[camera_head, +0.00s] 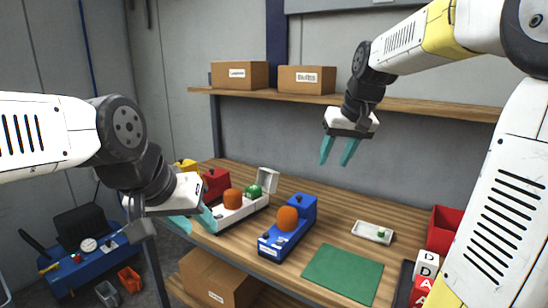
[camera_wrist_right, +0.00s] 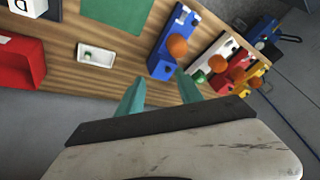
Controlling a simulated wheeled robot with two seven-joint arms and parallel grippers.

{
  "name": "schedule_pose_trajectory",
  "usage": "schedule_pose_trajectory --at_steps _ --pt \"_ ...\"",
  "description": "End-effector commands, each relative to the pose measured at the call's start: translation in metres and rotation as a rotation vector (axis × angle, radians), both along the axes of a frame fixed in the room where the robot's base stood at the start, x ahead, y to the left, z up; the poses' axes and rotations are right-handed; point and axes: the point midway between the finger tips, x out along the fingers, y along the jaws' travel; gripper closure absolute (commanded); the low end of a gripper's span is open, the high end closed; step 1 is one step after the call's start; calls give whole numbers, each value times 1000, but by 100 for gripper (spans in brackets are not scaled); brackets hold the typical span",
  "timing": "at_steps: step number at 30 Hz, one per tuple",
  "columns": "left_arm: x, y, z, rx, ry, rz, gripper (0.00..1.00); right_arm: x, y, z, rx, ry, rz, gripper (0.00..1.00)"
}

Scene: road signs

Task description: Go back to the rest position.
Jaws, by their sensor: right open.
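My right gripper (camera_head: 338,152) hangs open and empty in the air above the back of the wooden table (camera_head: 330,215). Its two teal fingers also show apart in the right wrist view (camera_wrist_right: 161,90), with nothing between them. My left gripper (camera_head: 194,224) is at the left of the head view, in front of the table's left end. Its teal fingers look apart, with nothing seen between them. It covers part of the table edge.
A blue block holder (camera_head: 305,212) with an orange piece, a white one (camera_head: 228,215), and red and yellow ones stand at the table's left. A green mat (camera_head: 343,273), small white tray (camera_head: 373,232) and red bin (camera_head: 445,222) lie right. A shelf (camera_head: 430,107) with cardboard boxes runs behind.

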Motion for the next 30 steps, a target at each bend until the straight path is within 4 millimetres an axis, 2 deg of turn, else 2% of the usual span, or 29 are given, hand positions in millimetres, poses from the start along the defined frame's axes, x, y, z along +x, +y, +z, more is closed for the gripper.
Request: schedule_pose_trajectory --at_steps 1,6,9,12,15,18,30 --pt "0 0 0 0 0 0 64 -28 1 4 3 -20 -7 57" --pt "0 0 0 0 0 0 64 -110 4 -5 17 -74 -32 57" --pt "0 0 0 0 0 0 64 -150 6 -19 28 -101 -43 57" --pt "0 0 0 0 0 0 64 -180 8 -33 38 -122 -52 57" --pt "0 0 0 0 0 0 64 -198 9 -44 45 -137 -57 57" --pt "0 0 0 0 0 0 64 -206 10 -51 49 -142 -60 57" --pt "0 0 0 0 0 0 64 -208 10 -52 50 -142 -61 57"
